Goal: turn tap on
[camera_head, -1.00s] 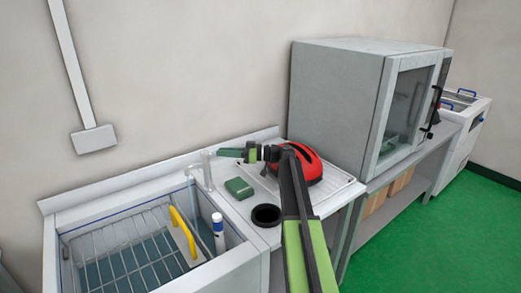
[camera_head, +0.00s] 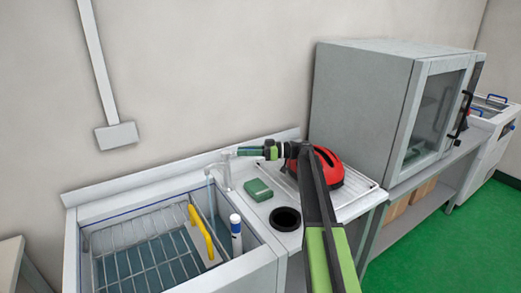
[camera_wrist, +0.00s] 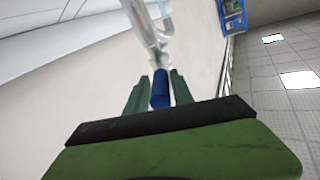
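The metal tap (camera_head: 226,172) stands at the back edge of the sink, right of the basin. A thin pale blue line shows below its spout; I cannot tell if it is water. My gripper (camera_head: 238,151) is at the top of the tap, reaching in from the right. In the wrist view the tap's pale body (camera_wrist: 152,28) is ahead. A blue piece (camera_wrist: 160,90), seemingly the tap's handle, sits between the two green fingers of my gripper (camera_wrist: 158,80). The fingers are apart, and I see no clear grip on it.
The sink basin holds a wire rack (camera_head: 140,255), a yellow-handled item (camera_head: 200,235) and a white bottle (camera_head: 236,235). A grey cabinet (camera_head: 360,105) stands to the right.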

